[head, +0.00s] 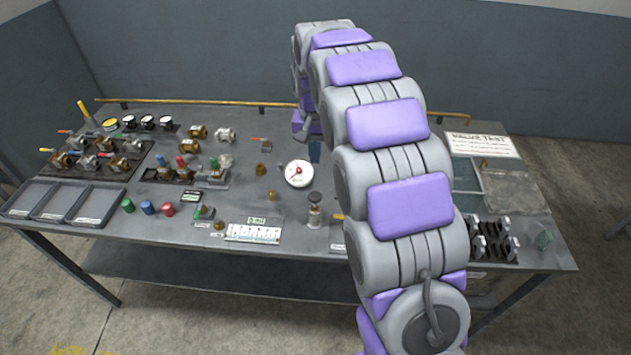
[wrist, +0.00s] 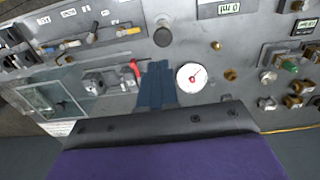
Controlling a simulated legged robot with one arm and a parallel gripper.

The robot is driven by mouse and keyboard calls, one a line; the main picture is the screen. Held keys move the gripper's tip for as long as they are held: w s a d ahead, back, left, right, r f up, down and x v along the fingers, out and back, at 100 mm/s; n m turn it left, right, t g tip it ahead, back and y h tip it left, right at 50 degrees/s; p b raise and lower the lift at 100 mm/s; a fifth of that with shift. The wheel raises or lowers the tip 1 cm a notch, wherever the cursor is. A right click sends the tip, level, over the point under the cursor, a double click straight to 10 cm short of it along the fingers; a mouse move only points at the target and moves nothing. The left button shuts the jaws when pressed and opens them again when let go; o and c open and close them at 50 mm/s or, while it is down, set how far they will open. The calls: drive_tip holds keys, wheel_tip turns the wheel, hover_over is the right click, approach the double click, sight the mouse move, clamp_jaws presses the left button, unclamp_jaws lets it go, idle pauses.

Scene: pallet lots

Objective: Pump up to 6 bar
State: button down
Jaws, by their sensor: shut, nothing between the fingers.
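A round white pressure gauge (head: 299,174) with a red needle stands mid-bench; it also shows in the wrist view (wrist: 190,77), just right of my fingers. Its numbers are too small to read. A knob-topped post that looks like the hand pump (head: 314,208) stands nearer the front edge; its round dark knob shows from above in the wrist view (wrist: 163,36). My gripper (wrist: 157,88) is shut and empty, pointing down beside the gauge, apart from the knob. In the head view the gripper (head: 315,152) is partly hidden by my arm.
A red-handled lever (wrist: 135,70) and a grey clamped fitting (wrist: 97,82) lie left of my fingers in the wrist view. Brass valves (head: 90,155), grey trays (head: 62,202) and coloured caps (head: 148,208) fill the bench's left. A clear-sided tank (head: 466,180) stands right of my arm.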

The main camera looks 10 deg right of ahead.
sight(314, 196)
drive_tip(key=shift+w+a+f, duration=0.1)
drive_tip(key=shift+w+a, duration=0.05)
drive_tip(key=shift+w, duration=0.6)
wheel_tip(314, 196, down, 14)
drive_tip(key=b, duration=0.3)
drive_tip(key=shift+s, duration=0.1)
wheel_tip(314, 196, down, 4)
drive_tip(key=shift+s+r+p, duration=0.1)
drive_tip(key=shift+r+p, duration=0.1)
drive_tip(key=shift+p, duration=0.2)
drive_tip(key=shift+f, duration=0.1)
drive_tip(key=shift+s, duration=0.15)
